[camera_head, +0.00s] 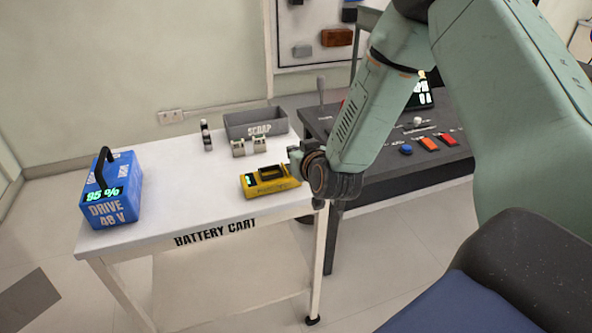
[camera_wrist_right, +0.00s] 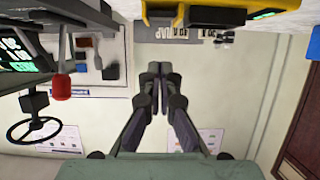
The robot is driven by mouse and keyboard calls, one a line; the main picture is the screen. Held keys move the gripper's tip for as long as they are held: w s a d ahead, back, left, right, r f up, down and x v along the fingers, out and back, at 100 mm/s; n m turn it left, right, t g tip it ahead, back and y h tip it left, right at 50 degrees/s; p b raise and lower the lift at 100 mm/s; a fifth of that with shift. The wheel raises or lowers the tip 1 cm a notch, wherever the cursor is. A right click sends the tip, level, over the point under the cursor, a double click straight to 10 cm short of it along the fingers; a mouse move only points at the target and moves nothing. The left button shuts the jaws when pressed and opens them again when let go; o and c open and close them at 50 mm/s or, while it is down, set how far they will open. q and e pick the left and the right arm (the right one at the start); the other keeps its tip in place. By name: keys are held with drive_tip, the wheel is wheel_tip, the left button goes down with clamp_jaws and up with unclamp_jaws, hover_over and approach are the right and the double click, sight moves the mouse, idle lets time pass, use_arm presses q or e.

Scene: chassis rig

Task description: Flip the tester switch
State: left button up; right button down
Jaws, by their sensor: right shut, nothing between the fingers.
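The yellow tester (camera_head: 268,182) lies on the white battery cart (camera_head: 170,165) near its right edge. It has a dark handle and a small green display; I cannot make out its switch. My right gripper (camera_head: 296,156) is just right of and above the tester, apart from it as far as I can tell. In the right wrist view the tester (camera_wrist_right: 215,14) shows at the top edge, and my right gripper (camera_wrist_right: 158,88) is shut and empty, fingertips together. My left gripper is not in view.
A blue drive battery (camera_head: 112,195) reading 95 % stands at the cart's left end. A grey scrap bin (camera_head: 256,123) and small metal cells (camera_head: 248,147) are behind the tester. A dark console (camera_head: 428,165) with coloured buttons stands right, behind my right arm. The cart's middle is clear.

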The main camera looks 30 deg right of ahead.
drive_tip(key=f, duration=0.3)
drive_tip(key=shift+s, duration=0.35)
drive_tip(key=shift+a+f+b, duration=0.15)
drive_tip(key=shift+f+b, duration=0.2)
drive_tip(key=shift+f, duration=0.1)
drive_tip(key=shift+s, duration=0.1)
drive_tip(key=shift+f, duration=0.5)
drive_tip(key=shift+r, duration=0.25)
drive_tip(key=shift+r+p, duration=0.75)
drive_tip(key=shift+p, duration=0.05)
